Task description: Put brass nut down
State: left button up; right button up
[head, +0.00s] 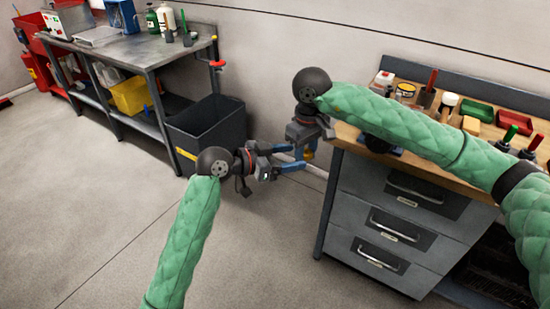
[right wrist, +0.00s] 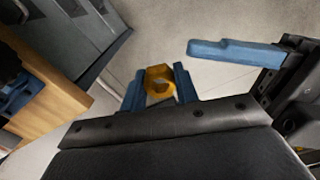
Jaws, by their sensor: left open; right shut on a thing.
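The brass nut (right wrist: 160,72) is a golden hexagonal ring in the right wrist view. My right gripper (right wrist: 160,90) is shut on it, with one blue finger on each side. In the head view a small part of the nut (head: 309,155) shows below my right gripper (head: 303,153), in the air left of the workbench. My left gripper (head: 289,157) is open and empty, its blue fingers pointing right, close to the right gripper. One of its fingers also shows in the right wrist view, apart from the nut.
A dark open bin (head: 207,122) stands behind my left gripper. A metal table (head: 150,52) is at back left. Grey floor is clear in front.

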pick_arm(q)
jog(key=shift+x, duration=1.95)
jog(key=c, duration=1)
jog(key=shift+s, duration=0.1)
jog(key=shift+c, duration=0.2)
pick_arm(e)
jog(key=o, duration=1.1)
jog(key=shift+c, duration=0.2)
jog(key=shift+w+r, duration=0.1)
